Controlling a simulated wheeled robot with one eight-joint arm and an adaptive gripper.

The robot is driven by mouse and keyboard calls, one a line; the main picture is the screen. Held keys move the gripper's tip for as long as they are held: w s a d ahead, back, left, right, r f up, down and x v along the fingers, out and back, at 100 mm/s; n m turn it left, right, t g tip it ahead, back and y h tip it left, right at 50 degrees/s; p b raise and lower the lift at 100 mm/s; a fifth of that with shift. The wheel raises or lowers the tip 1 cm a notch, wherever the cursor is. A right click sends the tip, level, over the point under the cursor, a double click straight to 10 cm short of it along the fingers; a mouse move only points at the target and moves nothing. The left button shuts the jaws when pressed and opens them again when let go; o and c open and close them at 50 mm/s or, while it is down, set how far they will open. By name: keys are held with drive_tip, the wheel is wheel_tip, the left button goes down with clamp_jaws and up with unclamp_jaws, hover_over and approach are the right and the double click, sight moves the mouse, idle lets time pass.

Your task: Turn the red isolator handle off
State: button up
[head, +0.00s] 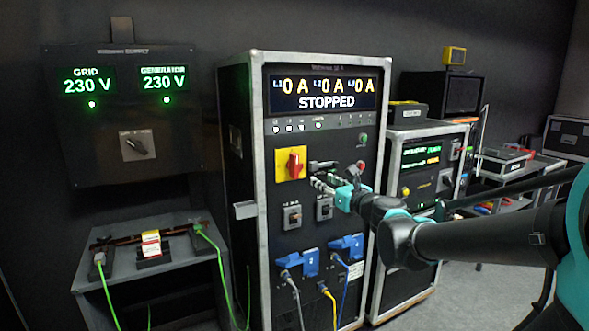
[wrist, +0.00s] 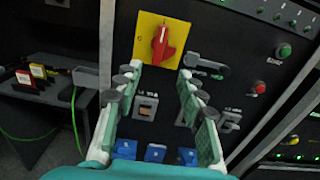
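The red isolator handle (head: 295,162) sits on a yellow square plate (head: 281,171) on the front of the rack cabinet. It stands roughly upright in the head view. In the wrist view the red handle (wrist: 161,46) is on the yellow plate (wrist: 145,45), just beyond and between my fingertips. My gripper (head: 318,180) is in front of the panel, to the right of and a little below the handle in the head view. In the wrist view my gripper (wrist: 160,72) has its fingers spread wide with nothing between them. I see no contact with the handle.
The cabinet display (head: 322,92) reads 0 A three times and STOPPED. A black lever latch (wrist: 208,70) sits right of the handle. Breaker switches (head: 292,216) and blue plugs (head: 298,262) lie below. A green-cabled bench (head: 190,262) stands left.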

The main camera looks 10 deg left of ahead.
sight(297, 165)
drive_tip(key=x, duration=1.7)
drive_tip(key=shift+w+a, duration=0.15)
drive_tip(key=shift+c, duration=0.3)
clamp_jaws()
